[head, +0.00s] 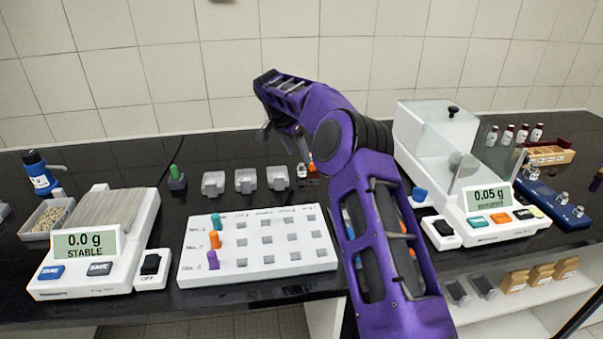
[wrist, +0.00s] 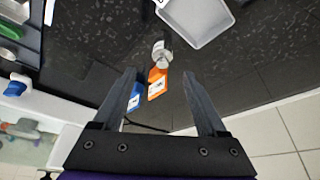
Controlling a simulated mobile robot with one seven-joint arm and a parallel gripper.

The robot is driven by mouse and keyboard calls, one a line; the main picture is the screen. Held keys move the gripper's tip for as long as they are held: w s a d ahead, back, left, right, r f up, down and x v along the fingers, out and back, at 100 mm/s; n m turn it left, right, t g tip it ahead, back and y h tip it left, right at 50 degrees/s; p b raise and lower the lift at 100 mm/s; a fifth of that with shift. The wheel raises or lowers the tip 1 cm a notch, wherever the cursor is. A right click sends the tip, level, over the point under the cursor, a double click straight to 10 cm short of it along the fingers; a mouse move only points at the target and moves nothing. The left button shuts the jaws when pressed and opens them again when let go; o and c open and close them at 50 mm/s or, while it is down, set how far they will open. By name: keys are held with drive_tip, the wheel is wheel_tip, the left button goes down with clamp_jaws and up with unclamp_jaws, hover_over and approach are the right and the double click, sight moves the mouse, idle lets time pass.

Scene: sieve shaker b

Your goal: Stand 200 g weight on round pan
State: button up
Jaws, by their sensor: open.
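A small silver weight (head: 302,171) stands on the black bench behind the white board; its marking is too small to read. It also shows in the wrist view (wrist: 162,48), just beyond an orange piece (wrist: 157,83) and a blue piece (wrist: 136,97). My gripper (head: 283,140) is open and empty above the bench; in the wrist view its fingers (wrist: 160,75) lie either side of these pieces, apart from the weight. The right balance (head: 492,222) reads 0.05 g and has a glass shield; I cannot make out a round pan clearly inside it.
The left balance (head: 95,265) has a rectangular plate and reads 0.0 g. A white board (head: 255,262) with coloured pegs lies between the balances. A blue block (head: 540,198) with metal weights is at the right.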

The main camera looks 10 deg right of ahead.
sight(300, 164)
drive_tip(key=shift+a+x, duration=0.15)
drive_tip(key=shift+x, duration=1.4)
drive_tip(key=shift+a+x, duration=0.15)
drive_tip(key=shift+x, duration=1.4)
drive_tip(key=shift+f, duration=0.1)
drive_tip(key=shift+c, duration=0.2)
clamp_jaws()
